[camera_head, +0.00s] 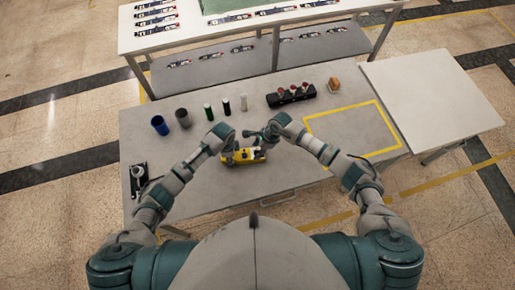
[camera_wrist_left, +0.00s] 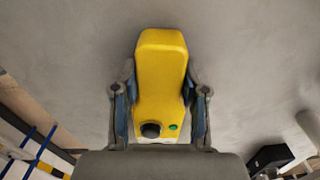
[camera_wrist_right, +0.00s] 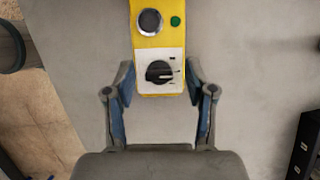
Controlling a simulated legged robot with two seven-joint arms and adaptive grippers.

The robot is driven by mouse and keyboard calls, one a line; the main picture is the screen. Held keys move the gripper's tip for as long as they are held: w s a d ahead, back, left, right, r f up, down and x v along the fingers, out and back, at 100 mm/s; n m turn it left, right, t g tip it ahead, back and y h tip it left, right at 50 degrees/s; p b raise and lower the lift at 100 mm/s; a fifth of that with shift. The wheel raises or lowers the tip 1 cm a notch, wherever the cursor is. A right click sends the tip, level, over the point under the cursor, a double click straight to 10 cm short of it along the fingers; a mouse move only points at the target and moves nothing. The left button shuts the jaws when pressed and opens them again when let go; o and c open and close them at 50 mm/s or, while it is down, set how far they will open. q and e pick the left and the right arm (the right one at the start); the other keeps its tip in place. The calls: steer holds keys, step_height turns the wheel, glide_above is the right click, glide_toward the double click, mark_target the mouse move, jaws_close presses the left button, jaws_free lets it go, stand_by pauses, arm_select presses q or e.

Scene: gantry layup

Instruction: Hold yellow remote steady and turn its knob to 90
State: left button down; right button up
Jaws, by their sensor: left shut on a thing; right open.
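The yellow remote (camera_head: 243,157) lies near the front of the grey table in the head view. My left gripper (camera_wrist_left: 160,98) is shut around the remote's body, one finger on each side. In the right wrist view the remote (camera_wrist_right: 146,38) reaches in from the top, with a large dark round button, a green button and a white panel. The black knob (camera_wrist_right: 159,72) sits on that panel, its light pointer mark toward the right. My right gripper (camera_wrist_right: 159,82) is open, its fingers on both sides of the panel's end. I cannot tell whether they touch the knob.
Behind the remote stand a blue cup (camera_head: 160,125), a brown cup (camera_head: 183,118) and several small cylinders. A black holder (camera_head: 291,96) sits farther right. A yellow-taped rectangle (camera_head: 352,130) marks clear table space at right. A black-and-white device (camera_head: 138,178) is at far left.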

jaws_close()
steer(key=shift+m, duration=0.4)
steer(key=m+t, duration=0.1)
steer(key=m, duration=0.1)
steer(key=m+t, duration=0.1)
steer(key=m, duration=0.1)
steer(key=shift+s+h, duration=0.1)
steer(key=shift+h, duration=0.2)
steer(key=shift+s+a+m+t, duration=0.15)
steer(key=shift+m+t, duration=0.55)
steer(key=shift+m, duration=1.4)
steer(key=shift+h, duration=0.3)
arm_select(q)
steer(key=shift+w, duration=0.1)
arm_select(e)
jaws_free()
